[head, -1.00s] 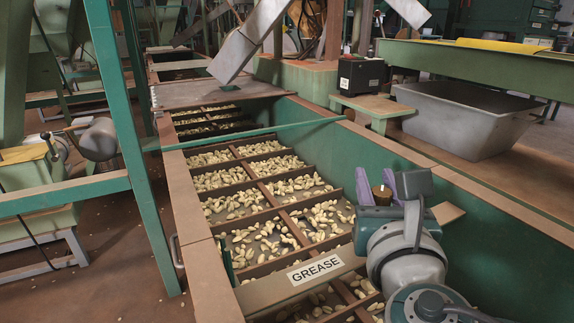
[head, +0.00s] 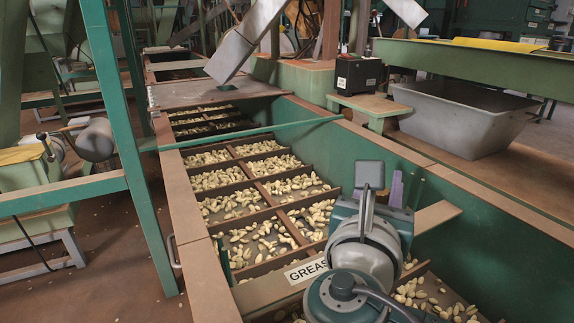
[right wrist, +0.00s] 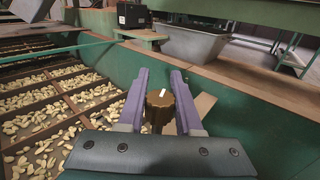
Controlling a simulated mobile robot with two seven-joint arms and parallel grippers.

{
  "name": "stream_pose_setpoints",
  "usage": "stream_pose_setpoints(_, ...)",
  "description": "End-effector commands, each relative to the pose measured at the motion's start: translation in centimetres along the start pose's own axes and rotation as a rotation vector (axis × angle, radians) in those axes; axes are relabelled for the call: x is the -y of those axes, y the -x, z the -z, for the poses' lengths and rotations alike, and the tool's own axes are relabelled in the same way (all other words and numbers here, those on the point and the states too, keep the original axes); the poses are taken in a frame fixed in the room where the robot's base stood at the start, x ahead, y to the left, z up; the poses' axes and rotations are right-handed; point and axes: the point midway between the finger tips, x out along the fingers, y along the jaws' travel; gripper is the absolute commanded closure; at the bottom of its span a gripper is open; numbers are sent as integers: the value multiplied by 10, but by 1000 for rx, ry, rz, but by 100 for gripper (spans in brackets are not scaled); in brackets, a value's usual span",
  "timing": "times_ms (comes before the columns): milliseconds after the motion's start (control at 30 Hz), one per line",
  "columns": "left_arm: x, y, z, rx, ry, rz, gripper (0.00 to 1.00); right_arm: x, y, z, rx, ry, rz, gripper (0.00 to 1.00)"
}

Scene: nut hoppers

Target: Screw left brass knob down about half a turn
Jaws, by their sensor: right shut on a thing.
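A dark brass knob (right wrist: 160,108) with a white mark on top stands between the two purple fingers of my right gripper (right wrist: 159,84) in the right wrist view. The gripper is shut on it. In the head view my right gripper (head: 394,190) is at the lower right, over the wooden crossboard (head: 438,214). There the gripper and wrist hide the knob. A GREASE label (head: 307,271) is on the same board, partly covered by my wrist. I cannot see what lies under the knob. My left gripper is not in view.
Wooden-divided compartments with pale nuts (head: 265,240) lie left of the gripper. The hopper's green side wall (head: 470,235) is close on the right. A grey metal tub (head: 455,115) and a black box (head: 358,75) stand beyond it.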

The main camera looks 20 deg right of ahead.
Motion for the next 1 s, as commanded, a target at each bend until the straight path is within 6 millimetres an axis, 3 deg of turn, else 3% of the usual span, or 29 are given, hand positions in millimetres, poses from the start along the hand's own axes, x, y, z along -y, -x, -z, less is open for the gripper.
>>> stream_pose_setpoints(367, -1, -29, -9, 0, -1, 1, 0, 9, 2, 5, -2, -3, 359, 100)
stream_pose_setpoints(1000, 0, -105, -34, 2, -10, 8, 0, 23, 10, 5, 0, 0, 834, 100)
